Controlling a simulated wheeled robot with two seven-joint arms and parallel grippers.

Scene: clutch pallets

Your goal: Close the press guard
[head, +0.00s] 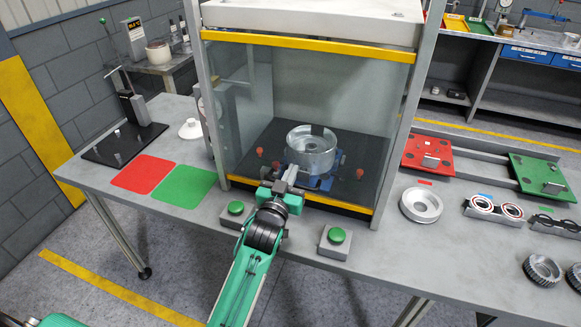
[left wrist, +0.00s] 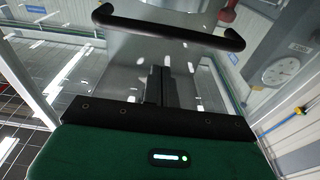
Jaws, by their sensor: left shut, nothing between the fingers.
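The press guard (head: 342,108) is a clear panel on the front of the press, with yellow bars along its top and bottom. It hangs down over the front opening, with its lower yellow bar (head: 335,203) close to the table. My left gripper (head: 290,172) is at the lower part of the guard, left of its middle, shut and empty. In the left wrist view the dark fingers (left wrist: 157,86) point toward the clear panel, below a black bar handle (left wrist: 170,28). I cannot tell whether they touch it. My right gripper is out of view.
A metal ring part (head: 311,148) sits on a blue fixture inside the press, with red knobs around it. Green push buttons (head: 236,208) (head: 337,235) stand in front, either side of my arm. Red and green mats (head: 183,187) lie left; metal parts (head: 421,205) lie right.

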